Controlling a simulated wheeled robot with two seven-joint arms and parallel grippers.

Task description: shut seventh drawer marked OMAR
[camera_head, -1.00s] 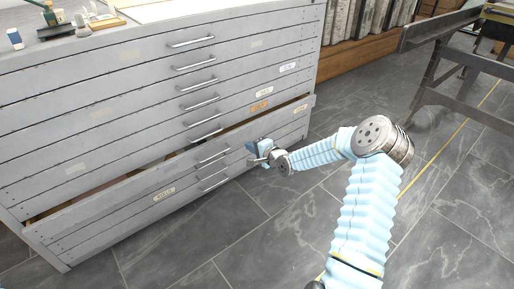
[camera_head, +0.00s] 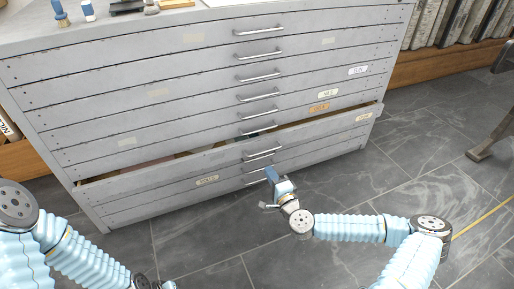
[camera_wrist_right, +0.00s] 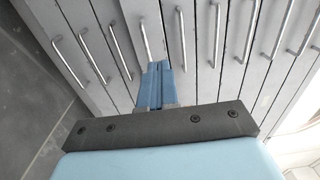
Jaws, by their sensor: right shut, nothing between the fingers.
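The seventh drawer (camera_head: 215,160) of a grey flat-file cabinet stands out a little, with a dark gap along its top edge. A small label (camera_head: 363,117) sits at its right end, too small to read. Its bar handle (camera_head: 262,153) is near the middle. My right gripper (camera_head: 271,174) is shut and empty, just in front of the lower drawers near the handles. In the right wrist view its blue fingers (camera_wrist_right: 158,72) are together, pointing at the drawer fronts and a handle; contact cannot be told. My left arm shows at lower left, its fingers out of frame.
The other drawers above look shut. The bottom drawer (camera_head: 205,195) sits below the open one. The grey tiled floor (camera_head: 330,260) in front is clear. A dark metal leg (camera_head: 490,140) stands at right.

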